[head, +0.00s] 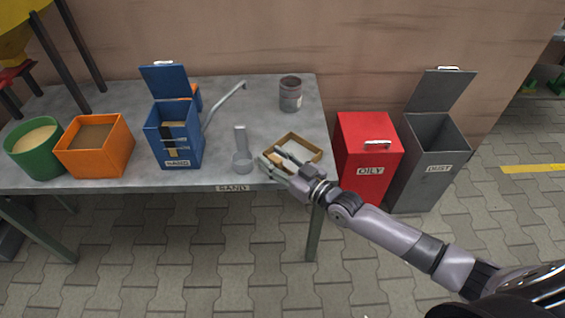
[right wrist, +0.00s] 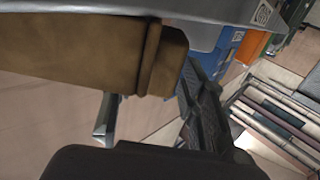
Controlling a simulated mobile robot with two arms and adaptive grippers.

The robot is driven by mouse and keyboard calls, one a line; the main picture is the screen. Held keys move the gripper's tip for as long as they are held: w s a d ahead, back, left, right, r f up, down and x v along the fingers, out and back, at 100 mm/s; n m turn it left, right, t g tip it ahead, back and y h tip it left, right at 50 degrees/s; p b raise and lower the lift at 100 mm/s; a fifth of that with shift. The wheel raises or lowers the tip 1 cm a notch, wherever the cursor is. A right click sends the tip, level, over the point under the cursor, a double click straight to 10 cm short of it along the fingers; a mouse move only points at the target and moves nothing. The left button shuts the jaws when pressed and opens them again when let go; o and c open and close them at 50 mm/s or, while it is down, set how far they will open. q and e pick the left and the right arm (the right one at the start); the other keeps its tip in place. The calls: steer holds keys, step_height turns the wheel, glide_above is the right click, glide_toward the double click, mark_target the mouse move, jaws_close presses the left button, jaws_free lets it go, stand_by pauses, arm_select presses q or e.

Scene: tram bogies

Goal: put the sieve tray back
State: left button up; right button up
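The sieve tray (head: 302,142), a shallow square tray with a brown wooden frame and pale inside, is at the front right of the grey table (head: 225,108). My right gripper (head: 275,163) is at its front-left corner, hiding part of the frame. In the right wrist view, a brown frame wall (right wrist: 75,48) fills the upper left. The right gripper's fingers (right wrist: 150,118) are spread, with floor showing between them; one finger is close to the wall's end. Firm contact cannot be made out. My left gripper is out of view.
A blue lidded box (head: 174,140), orange tub (head: 95,146) and green tub (head: 35,150) are farther left. A dark can (head: 290,94) stands behind.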

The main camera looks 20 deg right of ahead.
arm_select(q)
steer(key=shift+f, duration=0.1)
arm_select(e)
steer(key=shift+s+d+f, duration=0.1)
steer(key=shift+s, duration=0.05)
steer(key=p+v, duration=0.2)
steer(key=v, duration=1.5)
steer(key=s+f+m+g+h, duration=0.1)
steer(key=s+f+g+h, duration=0.15)
steer(key=f, duration=0.85)
steer(key=s+f+m+g+h, duration=0.1)
steer(key=s+f+g+h, duration=0.15)
steer(key=f, duration=0.85)
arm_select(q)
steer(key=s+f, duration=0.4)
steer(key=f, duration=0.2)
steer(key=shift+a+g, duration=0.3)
arm_select(e)
steer(key=s+a+f+m+g+h, duration=0.1)
steer(key=s+a+f+g+h, duration=0.2)
steer(key=s+f+g, duration=0.5)
steer(key=s+f, duration=0.7)
steer(key=shift+s+m+g+h, duration=0.3)
steer(key=shift+s+g, duration=0.05)
steer(key=shift+g, duration=0.05)
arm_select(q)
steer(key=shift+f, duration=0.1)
arm_select(e)
steer(key=shift+a+f, duration=0.15)
